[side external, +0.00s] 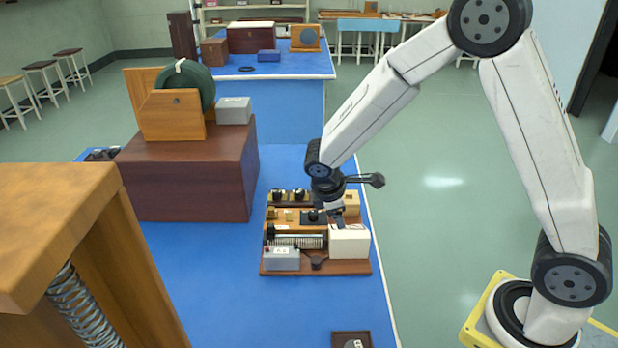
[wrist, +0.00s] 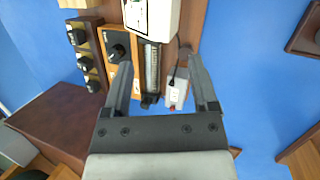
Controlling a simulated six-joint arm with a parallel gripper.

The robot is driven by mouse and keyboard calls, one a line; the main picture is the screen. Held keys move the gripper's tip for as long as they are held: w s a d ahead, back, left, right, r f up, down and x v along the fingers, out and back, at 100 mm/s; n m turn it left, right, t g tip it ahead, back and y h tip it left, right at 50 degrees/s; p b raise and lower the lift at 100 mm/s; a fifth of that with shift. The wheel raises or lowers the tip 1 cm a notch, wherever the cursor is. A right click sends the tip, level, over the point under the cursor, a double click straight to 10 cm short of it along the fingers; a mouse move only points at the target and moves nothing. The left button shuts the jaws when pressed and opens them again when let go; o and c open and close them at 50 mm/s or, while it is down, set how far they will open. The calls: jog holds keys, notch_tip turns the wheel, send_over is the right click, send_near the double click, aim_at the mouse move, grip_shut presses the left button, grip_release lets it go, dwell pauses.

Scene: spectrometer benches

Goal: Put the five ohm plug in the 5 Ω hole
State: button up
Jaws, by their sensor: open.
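My gripper (side external: 337,216) is open above the apparatus board, near a white box (side external: 349,242). In the wrist view its two fingers (wrist: 160,75) stand apart with nothing held between them. A strip with several black knobs (wrist: 83,62) lies to their left; it also shows at the back of the board (side external: 288,196). Beside it is a wooden unit with one black knob (wrist: 117,52). I cannot tell which piece is the five ohm plug, and the 5 Ω hole cannot be made out. Part of the board is hidden behind my gripper.
The board (side external: 318,270) also carries a coiled rheostat (side external: 298,241) and a grey box (side external: 282,258). A dark tray (side external: 337,337) sits at the bench's near edge. A large brown case (side external: 190,180) stands left. Blue bench top is clear in front of it.

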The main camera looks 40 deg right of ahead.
jog(key=s+a+r+m+t+y, duration=0.1)
jog(key=s+r+m+y, duration=0.1)
jog(key=s+m, duration=0.3)
jog(key=s+a+r+m+t+y, duration=0.1)
jog(key=s+m+y, duration=0.1)
jog(key=s+m, duration=0.3)
jog(key=shift+s+r, duration=0.4)
jog(key=shift+s, duration=0.95)
